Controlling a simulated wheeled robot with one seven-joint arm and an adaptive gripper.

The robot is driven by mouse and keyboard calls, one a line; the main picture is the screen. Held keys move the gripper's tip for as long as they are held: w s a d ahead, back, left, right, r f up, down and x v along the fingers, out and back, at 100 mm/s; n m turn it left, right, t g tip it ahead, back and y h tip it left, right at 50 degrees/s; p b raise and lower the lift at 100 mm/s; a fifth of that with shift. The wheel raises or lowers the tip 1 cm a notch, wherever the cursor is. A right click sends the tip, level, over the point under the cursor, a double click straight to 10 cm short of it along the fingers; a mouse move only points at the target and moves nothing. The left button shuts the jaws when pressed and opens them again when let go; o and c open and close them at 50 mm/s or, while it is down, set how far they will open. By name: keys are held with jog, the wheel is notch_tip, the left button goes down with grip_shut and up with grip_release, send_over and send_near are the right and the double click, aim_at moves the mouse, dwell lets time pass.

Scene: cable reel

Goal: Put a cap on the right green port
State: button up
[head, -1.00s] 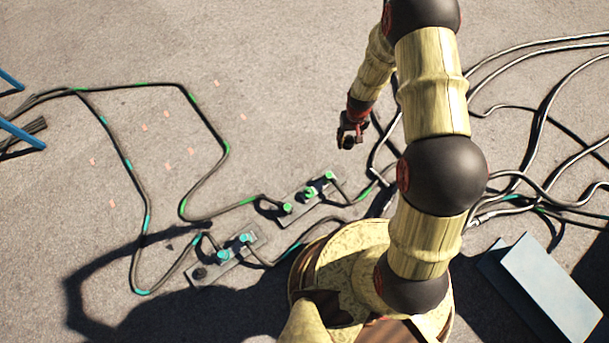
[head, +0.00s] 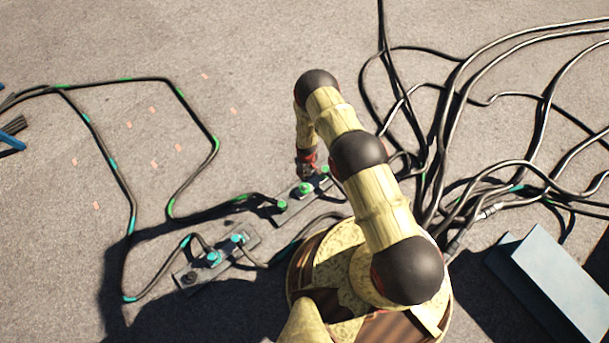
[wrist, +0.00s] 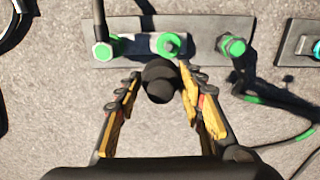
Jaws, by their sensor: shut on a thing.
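My gripper (wrist: 160,76) is shut on a small round black cap (wrist: 160,84), held between the fingertips. In the wrist view the cap is just in front of the middle green port (wrist: 169,44) of a grey plate (wrist: 206,58); whether they touch cannot be told. Green fittings with cables sit at the plate's left (wrist: 105,48) and right (wrist: 232,46). In the head view my gripper (head: 307,170) is over this plate, close to the middle green port (head: 305,188). The cap cannot be made out there.
A second plate with teal ports (head: 213,258) lies to the left in the head view. Black cables with green and teal bands run over the ground, with a tangle (head: 450,150) at right. A blue-grey box-like object (head: 550,275) stands at lower right.

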jog(key=n+b, duration=0.1)
send_over(305, 186)
notch_tip(305, 186, down, 6)
notch_tip(305, 186, down, 6)
jog(key=b, duration=0.3)
jog(key=shift+s+a+f+b, duration=0.1)
jog(key=shift+a+f+b, duration=0.05)
jog(key=shift+b, duration=0.25)
jog(key=shift+f, duration=1.05)
jog(key=shift+f, duration=0.25)
jog(key=o, duration=1.2)
jog(key=shift+o, duration=0.2)
